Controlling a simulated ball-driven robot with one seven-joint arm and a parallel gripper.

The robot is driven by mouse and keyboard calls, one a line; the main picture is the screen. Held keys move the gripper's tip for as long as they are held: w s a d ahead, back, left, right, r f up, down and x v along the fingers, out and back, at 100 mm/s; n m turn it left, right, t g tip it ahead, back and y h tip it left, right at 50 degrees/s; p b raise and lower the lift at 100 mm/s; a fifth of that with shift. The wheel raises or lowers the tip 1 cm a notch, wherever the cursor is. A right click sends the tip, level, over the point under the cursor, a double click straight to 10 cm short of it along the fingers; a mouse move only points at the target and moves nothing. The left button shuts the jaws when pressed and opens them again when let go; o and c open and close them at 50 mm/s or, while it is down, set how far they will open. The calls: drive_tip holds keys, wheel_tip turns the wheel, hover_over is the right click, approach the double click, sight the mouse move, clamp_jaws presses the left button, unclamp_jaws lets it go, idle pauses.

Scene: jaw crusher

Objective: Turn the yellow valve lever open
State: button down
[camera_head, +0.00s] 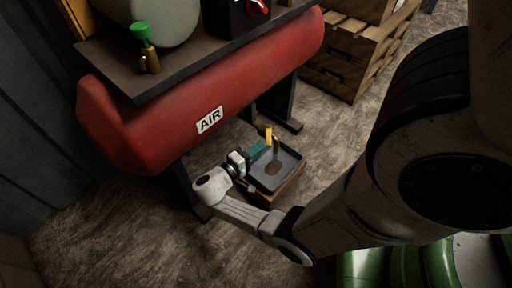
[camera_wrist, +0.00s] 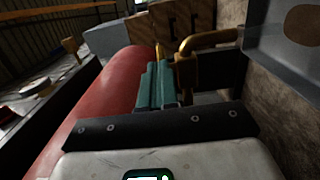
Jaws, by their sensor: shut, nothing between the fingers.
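The yellow valve lever (camera_head: 268,136) stands up as a small yellow bar below the red tank, beside a brass pipe (camera_head: 276,146) over a grey tray. In the wrist view a thin yellow piece that looks like the lever (camera_wrist: 158,51) shows just beyond my fingertips, and the brass pipe (camera_wrist: 187,66) bends close to their right. My gripper (camera_head: 264,147) has teal fingers, which are shut together and empty in the wrist view (camera_wrist: 158,68). The fingertips are very near the lever; I cannot tell if they touch it. Part of the valve is hidden behind the fingers.
The red air tank (camera_head: 180,118) runs close beside my gripper, with a dark leg near my wrist. The grey tray (camera_head: 290,171) sits on a low brown base under the valve. Wooden crates (camera_head: 340,68) stand behind. Bare floor lies right of the tray.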

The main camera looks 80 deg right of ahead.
drive_tip(key=shift+s, duration=0.15)
drive_tip(key=s+d+n+t+h, duration=0.2)
drive_tip(key=s+n+t+h, duration=0.1)
drive_tip(key=s+n+t, duration=0.4)
drive_tip(key=shift+s+t, duration=0.7)
drive_tip(key=shift+t, duration=1)
drive_tip(key=shift+s, duration=0.1)
drive_tip(key=a+p, duration=0.3)
drive_tip(key=a, duration=0.7)
drive_tip(key=shift+a, duration=0.35)
